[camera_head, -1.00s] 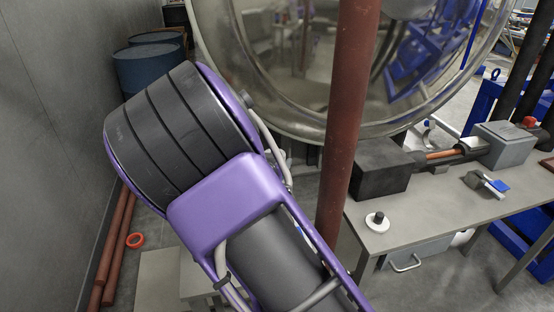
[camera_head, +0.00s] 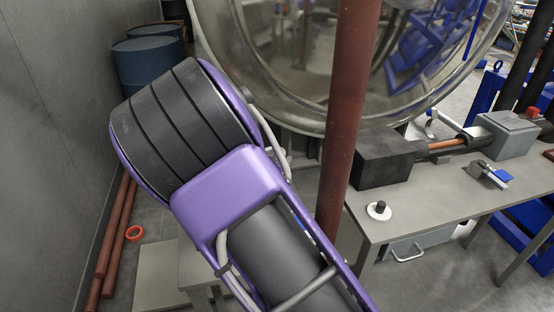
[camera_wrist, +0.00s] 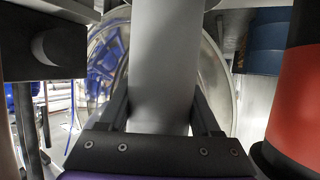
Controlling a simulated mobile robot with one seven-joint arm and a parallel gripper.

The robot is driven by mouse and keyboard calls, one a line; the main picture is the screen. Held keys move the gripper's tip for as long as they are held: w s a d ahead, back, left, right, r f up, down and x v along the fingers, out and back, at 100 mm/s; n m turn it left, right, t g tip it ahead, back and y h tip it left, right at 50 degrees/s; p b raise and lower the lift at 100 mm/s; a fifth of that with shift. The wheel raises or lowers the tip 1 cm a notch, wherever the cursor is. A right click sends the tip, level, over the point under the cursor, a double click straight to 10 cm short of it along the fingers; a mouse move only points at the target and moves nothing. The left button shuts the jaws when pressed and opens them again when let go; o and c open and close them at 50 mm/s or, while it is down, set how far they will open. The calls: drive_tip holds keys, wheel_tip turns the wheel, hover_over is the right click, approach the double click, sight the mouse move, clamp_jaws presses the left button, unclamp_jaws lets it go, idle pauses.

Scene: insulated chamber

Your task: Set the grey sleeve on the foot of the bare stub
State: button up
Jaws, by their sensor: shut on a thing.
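In the wrist view, a smooth grey cylinder, which looks like the grey sleeve (camera_wrist: 162,60), stands between the two dark fingers of my gripper (camera_wrist: 160,98). The gripper is shut on it, and the sleeve's far end runs out of the top of the picture. In the head view my own purple and black arm hides the gripper and the sleeve. A white disc with a short black post (camera_head: 379,211) sits on the table's near left corner. A copper rod (camera_head: 447,145) shows bare beside a black block (camera_head: 385,165). I cannot tell which is the bare stub.
The grey table (camera_head: 440,200) carries a grey box (camera_head: 506,134) and a blue-handled clamp (camera_head: 492,174). A red-brown upright pipe (camera_head: 347,120) stands before the large round steel chamber (camera_head: 245,65). Blue barrels (camera_head: 147,65) stand at left. A red and black cylinder (camera_wrist: 300,95) is close at right.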

drive_tip(key=shift+f, duration=0.2)
idle(0.5)
drive_tip(key=o, duration=1.4)
